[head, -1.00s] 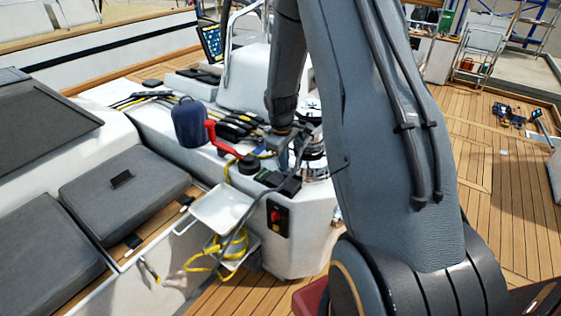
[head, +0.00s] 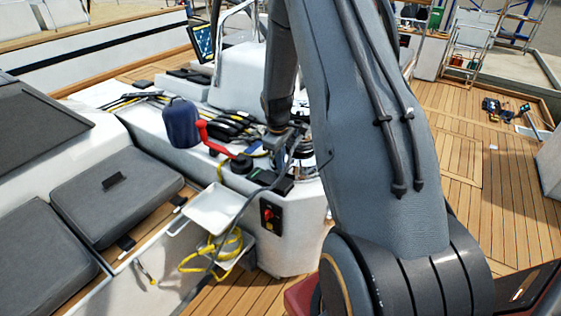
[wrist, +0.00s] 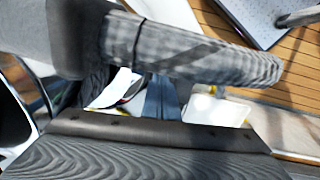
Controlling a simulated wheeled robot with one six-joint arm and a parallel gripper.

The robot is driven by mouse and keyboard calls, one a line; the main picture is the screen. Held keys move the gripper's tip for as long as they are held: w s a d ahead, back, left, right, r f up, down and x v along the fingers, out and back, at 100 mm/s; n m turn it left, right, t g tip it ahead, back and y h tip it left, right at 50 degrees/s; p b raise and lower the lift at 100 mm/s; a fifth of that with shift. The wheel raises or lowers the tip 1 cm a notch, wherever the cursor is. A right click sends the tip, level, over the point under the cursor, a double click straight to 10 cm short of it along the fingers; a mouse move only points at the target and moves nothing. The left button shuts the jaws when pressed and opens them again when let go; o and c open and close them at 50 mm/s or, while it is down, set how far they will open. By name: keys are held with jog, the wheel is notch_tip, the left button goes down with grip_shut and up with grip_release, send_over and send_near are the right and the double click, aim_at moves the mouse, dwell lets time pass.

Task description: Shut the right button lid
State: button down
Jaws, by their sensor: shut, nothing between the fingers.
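My gripper (head: 282,156) is shut and empty over the white console, beside the winch. A round black button unit (head: 241,165) sits on the console top, left of my gripper, near the red handle. A dark box with a green patch (head: 266,177) lies just below my fingertips in the picture. I cannot tell for sure which part is the right button lid, or whether it is open. My arm hides part of the winch area.
A winch (head: 303,150) stands right of my gripper. A blue bag-like object (head: 181,123), a red handle (head: 213,139) and dark ropes (head: 228,124) crowd the console. A white tray (head: 213,207) hangs at its front, above yellow rope (head: 196,262). Teak deck (head: 455,165) is open at right.

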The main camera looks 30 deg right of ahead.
aim_at(280, 171)
notch_tip(280, 171, up, 8)
jog(key=b, duration=0.2)
jog(key=shift+s+a, duration=0.3)
jog(key=shift+a, duration=0.15)
jog(key=s+a+r+m, duration=0.3)
jog(key=s+a+r, duration=0.1)
jog(key=s+a, duration=0.5)
jog(key=s+a+r+m+y, duration=0.1)
jog(key=s+a+r+m, duration=0.2)
jog(key=s+a, duration=0.6)
jog(key=s+r, duration=0.1)
jog(key=s, duration=0.2)
jog(key=shift+s+a, duration=0.35)
jog(key=shift+s, duration=0.05)
